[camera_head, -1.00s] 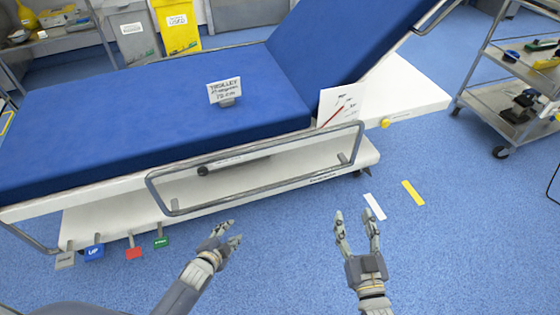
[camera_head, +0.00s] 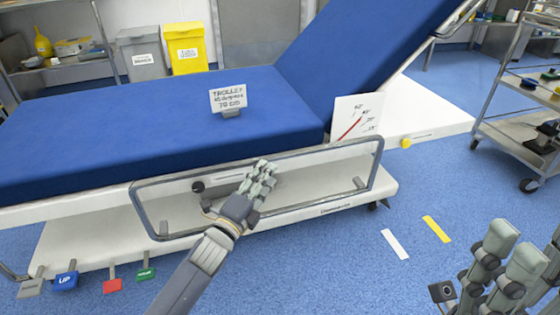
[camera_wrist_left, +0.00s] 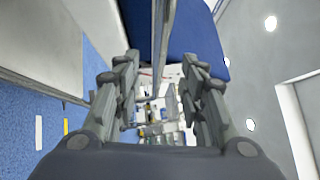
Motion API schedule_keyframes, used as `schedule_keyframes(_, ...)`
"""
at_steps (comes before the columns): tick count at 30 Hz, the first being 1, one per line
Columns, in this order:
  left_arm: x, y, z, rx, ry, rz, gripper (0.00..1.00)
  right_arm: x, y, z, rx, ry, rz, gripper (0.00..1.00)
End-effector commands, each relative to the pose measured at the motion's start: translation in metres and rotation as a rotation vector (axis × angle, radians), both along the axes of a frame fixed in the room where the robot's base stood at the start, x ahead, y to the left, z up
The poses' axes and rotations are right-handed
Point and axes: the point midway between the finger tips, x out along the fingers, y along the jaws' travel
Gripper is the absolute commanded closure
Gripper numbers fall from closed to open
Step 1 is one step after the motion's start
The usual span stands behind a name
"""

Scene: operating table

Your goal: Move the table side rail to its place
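The table side rail (camera_head: 377,163) is a grey metal loop along the near side of the blue operating table (camera_head: 130,120), below the mattress edge. My left gripper (camera_head: 265,172) is in front of the rail, near the middle of its length, and covers part of it. In the left wrist view my left gripper's fingers (camera_wrist_left: 160,85) are apart, and a grey bar (camera_wrist_left: 164,35), seemingly the rail, runs between them; contact cannot be told. My right gripper (camera_head: 515,255) is at the lower right, its fingers apart and empty, partly cut off by the frame edge.
A sign reading "TROLLEY" (camera_head: 228,99) stands on the mattress and an angle gauge (camera_head: 356,117) is beside the backrest. Coloured pedals (camera_head: 112,286) stick out at the lower left. A metal shelf trolley (camera_head: 520,125) stands at right. White and yellow floor strips (camera_head: 436,229) lie on clear floor.

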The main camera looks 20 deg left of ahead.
Motion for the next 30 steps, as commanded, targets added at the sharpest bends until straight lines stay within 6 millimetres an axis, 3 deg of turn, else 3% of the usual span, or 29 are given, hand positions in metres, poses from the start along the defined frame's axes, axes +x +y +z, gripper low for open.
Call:
schedule_keyframes(6,0.039,-0.008,0.003,0.000,-0.002,0.000,0.62,0.004,0.001,0.001,-0.004,-0.039,-0.002,0.49)
schedule_keyframes(13,0.069,-0.014,0.007,0.000,0.001,0.000,0.62,0.006,0.003,0.006,-0.007,-0.073,-0.004,0.49)
schedule_keyframes(27,0.082,-0.017,0.011,-0.002,0.002,0.000,0.62,0.007,0.003,0.010,-0.009,-0.086,-0.005,0.49)
schedule_keyframes(28,0.081,-0.017,0.011,-0.002,0.002,0.000,0.64,0.007,0.003,0.010,-0.010,-0.086,-0.005,0.49)
schedule_keyframes(30,0.081,-0.017,0.011,-0.002,0.002,0.000,0.80,0.007,0.003,0.010,-0.010,-0.086,-0.005,0.49)
